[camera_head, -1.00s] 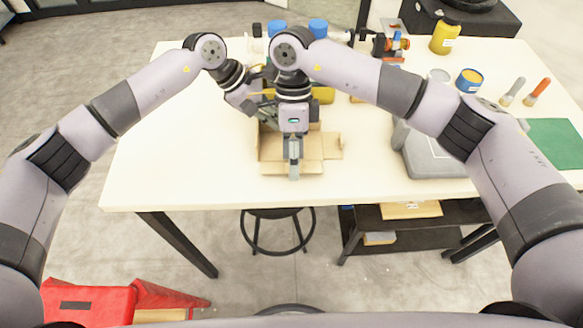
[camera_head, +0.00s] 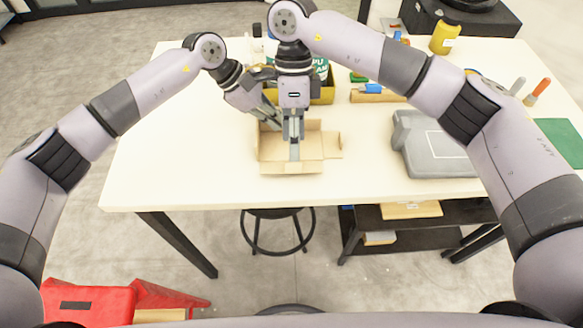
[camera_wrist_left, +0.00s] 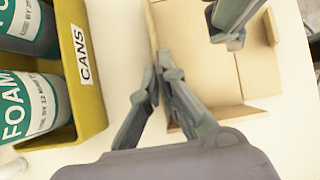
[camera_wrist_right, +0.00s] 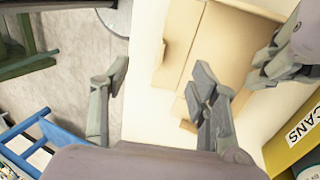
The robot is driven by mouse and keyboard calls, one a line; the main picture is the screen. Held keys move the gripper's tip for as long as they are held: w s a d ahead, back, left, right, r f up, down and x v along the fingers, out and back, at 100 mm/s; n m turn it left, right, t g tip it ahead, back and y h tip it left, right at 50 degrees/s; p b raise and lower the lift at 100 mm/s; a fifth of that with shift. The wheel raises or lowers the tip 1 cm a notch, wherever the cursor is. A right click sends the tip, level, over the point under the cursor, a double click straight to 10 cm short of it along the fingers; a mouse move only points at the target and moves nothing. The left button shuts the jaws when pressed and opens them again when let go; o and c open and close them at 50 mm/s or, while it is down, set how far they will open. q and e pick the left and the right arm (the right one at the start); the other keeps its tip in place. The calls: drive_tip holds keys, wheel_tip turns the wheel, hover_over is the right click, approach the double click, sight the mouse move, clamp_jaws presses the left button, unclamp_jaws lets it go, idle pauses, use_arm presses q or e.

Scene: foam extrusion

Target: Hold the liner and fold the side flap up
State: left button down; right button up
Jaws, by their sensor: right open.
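The liner (camera_head: 310,140) is an open tan cardboard piece on the white table. A front flap (camera_head: 275,168) lies out toward the near table edge, and another flap (camera_head: 333,145) lies out at its right. My left gripper (camera_wrist_left: 157,72) is at the liner's back wall, its fingers closed together with the wall between them. My right gripper (camera_head: 293,138) points down over the liner's front part. In the right wrist view its fingers (camera_wrist_right: 160,80) are wide apart and empty, one over the liner (camera_wrist_right: 220,45). The right gripper hides part of the liner in the head view.
A yellow bin (camera_wrist_left: 85,105) marked CANS holds foam cans (camera_wrist_left: 25,105) just behind the liner. A grey case (camera_head: 435,145) stands to the right. The table (camera_head: 180,150) is clear to the left.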

drive_tip(key=shift+a+r, duration=0.15)
idle(0.3)
drive_tip(key=shift+r+t, duration=0.25)
drive_tip(key=shift+t, duration=0.05)
drive_tip(key=shift+c, duration=1.3)
drive_tip(key=shift+s+a+r+t, duration=0.1)
drive_tip(key=shift+a+r+t, duration=0.1)
drive_tip(key=shift+r+t, duration=0.6)
drive_tip(key=c, duration=0.3)
drive_tip(key=shift+s+t, duration=0.25)
drive_tip(key=shift+t, duration=0.15)
drive_tip(key=shift+c, duration=0.6)
drive_tip(key=shift+s+d+r+t, duration=0.2)
drive_tip(key=shift+s+t, duration=0.2)
drive_tip(key=shift+s, duration=0.15)
drive_tip(key=shift+c, duration=1.2)
drive_tip(key=shift+s+f, duration=0.15)
drive_tip(key=shift+f, duration=3.45)
